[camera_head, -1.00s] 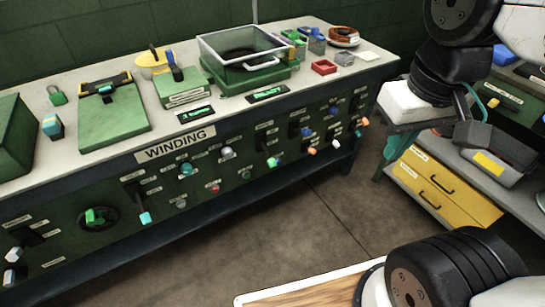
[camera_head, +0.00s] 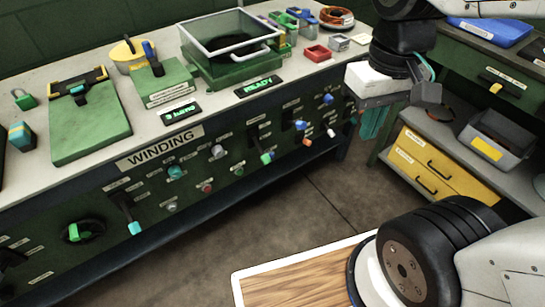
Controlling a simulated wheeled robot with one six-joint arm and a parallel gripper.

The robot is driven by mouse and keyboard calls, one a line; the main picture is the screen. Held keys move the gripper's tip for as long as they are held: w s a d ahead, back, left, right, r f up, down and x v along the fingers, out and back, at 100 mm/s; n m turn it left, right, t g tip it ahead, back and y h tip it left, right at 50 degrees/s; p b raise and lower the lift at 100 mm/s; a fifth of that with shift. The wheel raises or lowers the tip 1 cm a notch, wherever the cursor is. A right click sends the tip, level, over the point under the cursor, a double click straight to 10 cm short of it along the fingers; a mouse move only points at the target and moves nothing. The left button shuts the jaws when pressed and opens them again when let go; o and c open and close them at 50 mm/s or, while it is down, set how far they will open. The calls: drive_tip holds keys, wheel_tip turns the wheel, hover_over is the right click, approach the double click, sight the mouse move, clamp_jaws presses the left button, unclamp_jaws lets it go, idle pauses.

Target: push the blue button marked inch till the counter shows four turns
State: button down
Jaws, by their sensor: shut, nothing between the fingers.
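The winding bench's green front panel carries a round teal-blue button (camera_head: 175,172) below and right of the WINDING sign (camera_head: 160,147). Its small label is too blurred to read, so I cannot confirm it says inch. The counter (camera_head: 180,112) is a small dark display on the bench top with green characters; it seems to read 3 turns. A second display (camera_head: 254,86) reads READY. My gripper (camera_head: 372,130) is shut and empty, its teal fingers pointing down beyond the bench's right end. It is well to the right of the button and apart from the panel.
The panel also holds a green knob (camera_head: 84,230), a cyan-tipped lever (camera_head: 134,228), a red button (camera_head: 207,187) and several coloured switches. A clear-lidded box (camera_head: 228,60) stands on the bench. Yellow drawers (camera_head: 425,160) stand right. Floor before the bench is clear.

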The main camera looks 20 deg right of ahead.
drive_tip(key=w+a+f+m, duration=0.1)
drive_tip(key=w+a+f, duration=0.2)
drive_tip(key=w+f, duration=0.55)
drive_tip(key=w+a+f+m+g+y, duration=0.15)
drive_tip(key=w+a+f, duration=0.3)
drive_tip(key=f, duration=0.75)
drive_tip(key=w+a+f+m+h, duration=0.1)
drive_tip(key=w+a+f, duration=0.2)
drive_tip(key=w+f, duration=0.6)
wheel_tip(320, 180, down, 16)
drive_tip(key=m+t, duration=0.2)
drive_tip(key=m, duration=0.1)
drive_tip(key=w+d+f+m+t+h, duration=0.1)
drive_tip(key=d+f+m+t+h, duration=0.15)
drive_tip(key=f, duration=0.75)
drive_tip(key=w+d+f+m+t+h, duration=0.1)
drive_tip(key=d+f+m+t, duration=0.25)
drive_tip(key=f, duration=0.55)
drive_tip(key=w+d+r+m+t+h, duration=0.3)
drive_tip(key=w+r+m+t, duration=0.2)
drive_tip(key=t, duration=0.3)
drive_tip(key=shift+w+r+h, duration=0.4)
drive_tip(key=shift+w+r, duration=0.2)
drive_tip(key=shift+r, duration=0.25)
